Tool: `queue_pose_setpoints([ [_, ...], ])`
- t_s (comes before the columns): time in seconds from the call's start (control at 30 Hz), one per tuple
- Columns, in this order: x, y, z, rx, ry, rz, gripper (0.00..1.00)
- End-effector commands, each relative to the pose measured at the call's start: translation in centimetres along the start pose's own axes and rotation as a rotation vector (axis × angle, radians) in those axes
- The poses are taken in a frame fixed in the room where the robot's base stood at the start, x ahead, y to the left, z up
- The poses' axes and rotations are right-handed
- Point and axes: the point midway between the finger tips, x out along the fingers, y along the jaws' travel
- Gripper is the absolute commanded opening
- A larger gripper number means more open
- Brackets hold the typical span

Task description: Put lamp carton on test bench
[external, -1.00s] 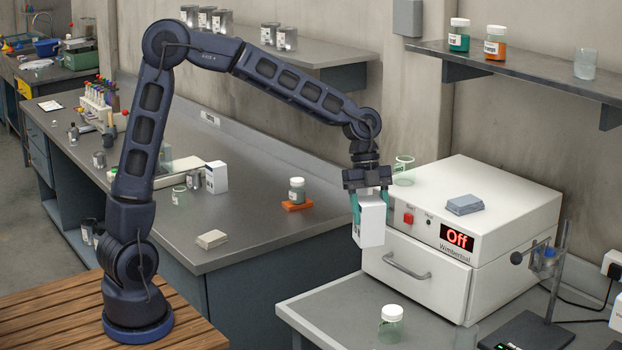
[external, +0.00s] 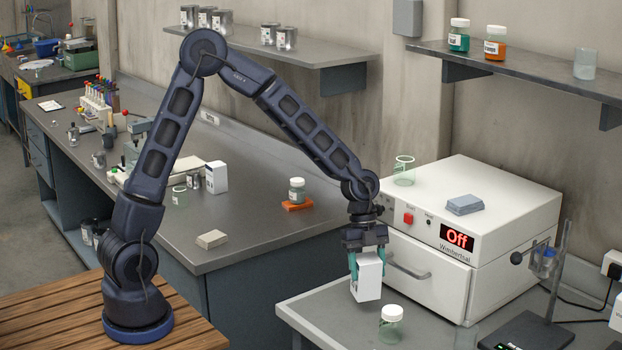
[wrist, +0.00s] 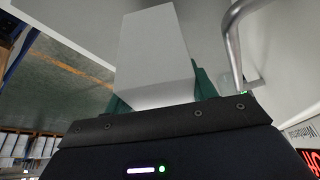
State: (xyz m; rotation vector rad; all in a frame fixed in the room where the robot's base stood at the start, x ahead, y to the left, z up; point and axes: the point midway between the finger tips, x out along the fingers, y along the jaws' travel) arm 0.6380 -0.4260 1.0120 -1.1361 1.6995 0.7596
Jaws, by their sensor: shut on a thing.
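The lamp carton, a plain white box (external: 367,281), hangs upright or nearly so in my gripper (external: 367,264). My gripper points down, with its green fingers shut on the carton's two sides. In the wrist view the carton (wrist: 153,45) sits between the green fingers. The grey-topped test bench (external: 325,308) is at the front right. In the external view the carton appears over its left part, in front of the white oven's drawer. I cannot tell how much gap there is under the carton.
The white oven (external: 430,275), its display reading Off, stands behind the carton, its drawer handle (external: 408,272) close by. A lidded jar (external: 391,326) stands just right of the carton. A stand (external: 550,285) is farther right. Another white carton (external: 216,177) is on the long bench.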

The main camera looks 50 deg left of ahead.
Motion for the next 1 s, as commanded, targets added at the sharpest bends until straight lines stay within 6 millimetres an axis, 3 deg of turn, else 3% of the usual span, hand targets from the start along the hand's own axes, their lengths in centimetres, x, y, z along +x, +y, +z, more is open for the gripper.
queue_pose_setpoints([
  [0.4,3.9,0.0,1.6,0.000,0.000,0.000,0.32],
  [0.77,4.2,0.0,1.7,-0.001,0.000,0.000,0.32],
  [0.8,4.2,0.0,1.7,-0.001,0.000,0.000,0.60],
  [0.9,4.2,0.0,1.7,0.000,0.000,-0.001,0.78],
  [1.0,4.2,0.0,1.7,0.000,0.000,-0.001,0.78],
])
